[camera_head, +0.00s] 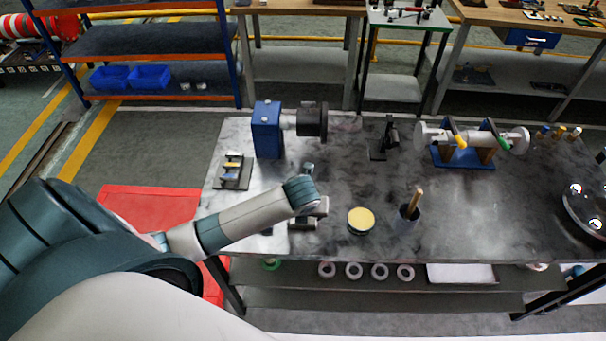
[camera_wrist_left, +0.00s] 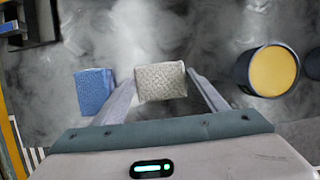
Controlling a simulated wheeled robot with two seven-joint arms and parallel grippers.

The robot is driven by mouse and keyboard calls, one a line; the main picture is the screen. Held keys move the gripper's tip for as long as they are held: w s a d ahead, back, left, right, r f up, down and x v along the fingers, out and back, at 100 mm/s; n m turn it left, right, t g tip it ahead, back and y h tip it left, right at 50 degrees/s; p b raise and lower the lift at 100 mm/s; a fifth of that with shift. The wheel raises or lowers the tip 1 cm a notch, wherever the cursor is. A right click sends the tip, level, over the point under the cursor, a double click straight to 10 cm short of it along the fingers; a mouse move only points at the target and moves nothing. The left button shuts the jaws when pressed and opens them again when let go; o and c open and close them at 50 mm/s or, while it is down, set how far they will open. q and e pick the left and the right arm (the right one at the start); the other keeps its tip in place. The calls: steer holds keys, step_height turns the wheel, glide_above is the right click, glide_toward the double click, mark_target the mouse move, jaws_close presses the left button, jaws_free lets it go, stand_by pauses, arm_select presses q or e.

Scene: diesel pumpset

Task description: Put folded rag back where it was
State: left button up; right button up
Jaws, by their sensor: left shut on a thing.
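A pale, woven-looking folded rag (camera_wrist_left: 161,81) sits between the fingers of my left gripper (camera_wrist_left: 162,92) in the left wrist view, and the gripper is shut on it. A blue folded cloth (camera_wrist_left: 94,90) lies just outside the finger on the picture's left. In the head view my left gripper (camera_head: 304,222) is low over the near left part of the grey table (camera_head: 330,185). My arm largely hides the cloths there. Whether the held rag touches the table is unclear. My right gripper is out of view.
A round tin with a yellow top (camera_head: 361,220) stands right of the gripper, with a dark cup holding a wooden handle (camera_head: 410,208) beyond it. A blue machine (camera_head: 268,130) and small tool tray (camera_head: 232,172) are behind. The table's front edge is close.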

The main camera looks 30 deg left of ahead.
arm_select(q)
steer(key=o, duration=1.2)
steer(key=shift+b+v, duration=1.7)
steer(key=shift+v, duration=4.3)
